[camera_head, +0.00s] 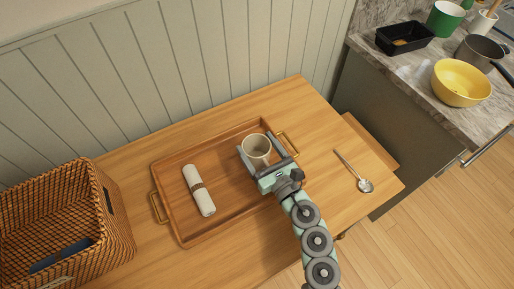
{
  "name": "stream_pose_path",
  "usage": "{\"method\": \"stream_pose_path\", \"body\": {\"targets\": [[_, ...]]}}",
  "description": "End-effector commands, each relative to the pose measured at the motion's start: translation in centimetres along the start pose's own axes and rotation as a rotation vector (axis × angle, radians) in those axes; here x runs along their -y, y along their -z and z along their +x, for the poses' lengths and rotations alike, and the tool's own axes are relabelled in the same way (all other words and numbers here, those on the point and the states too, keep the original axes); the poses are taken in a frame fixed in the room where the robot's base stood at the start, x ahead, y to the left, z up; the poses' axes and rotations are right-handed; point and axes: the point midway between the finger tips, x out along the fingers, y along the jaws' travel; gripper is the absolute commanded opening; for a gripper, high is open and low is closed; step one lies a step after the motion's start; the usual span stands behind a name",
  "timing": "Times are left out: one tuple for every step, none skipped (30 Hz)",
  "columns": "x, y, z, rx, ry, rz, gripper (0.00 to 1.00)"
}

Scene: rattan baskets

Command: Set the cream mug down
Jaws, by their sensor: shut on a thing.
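The cream mug (257,146) is upright in the head camera view, over the right part of the wooden tray (181,233). My gripper (256,150) is shut on the mug, with a finger on either side of it. From this high angle I cannot tell whether the mug's base touches the tray or hangs slightly above it. The lower side of the mug is partly hidden by my gripper.
A rolled white napkin (199,190) lies in the tray's left half. A rattan basket (115,215) stands at the table's left. A spoon (354,172) lies right of the tray. The counter at right holds a yellow bowl (461,83) and a black pan (404,38).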

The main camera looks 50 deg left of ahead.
Motion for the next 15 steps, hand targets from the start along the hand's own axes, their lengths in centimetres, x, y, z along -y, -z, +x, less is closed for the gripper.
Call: {"method": "stream_pose_path", "body": {"targets": [[-0.04,0.56,0.04,0.001,0.000,0.002,0.04],[-0.06,0.66,0.05,0.001,-0.001,0.002,0.04],[-0.08,0.66,0.06,0.001,-0.001,0.001,0.04],[-0.09,0.61,0.06,0.001,-0.001,0.000,0.04],[-0.09,0.57,0.06,0.001,-0.002,-0.001,0.04],[-0.09,0.55,0.07,0.002,-0.002,-0.001,0.04],[-0.09,0.54,0.07,0.002,-0.002,-0.001,0.04],[-0.10,0.54,0.07,0.002,-0.002,-0.001,0.04],[-0.10,0.60,0.07,0.002,-0.002,-0.001,0.04],[-0.10,0.69,0.07,0.002,-0.002,-0.001,0.04],[-0.09,0.79,0.07,0.002,-0.002,-0.001,0.04],[-0.09,0.89,0.07,0.002,-0.002,-0.001,0.04],[-0.10,0.95,0.07,0.002,-0.002,-0.001,0.04],[-0.09,0.94,0.06,0.001,-0.002,-0.002,0.78],[-0.09,0.82,0.06,0.001,-0.002,-0.002,0.81]]}}
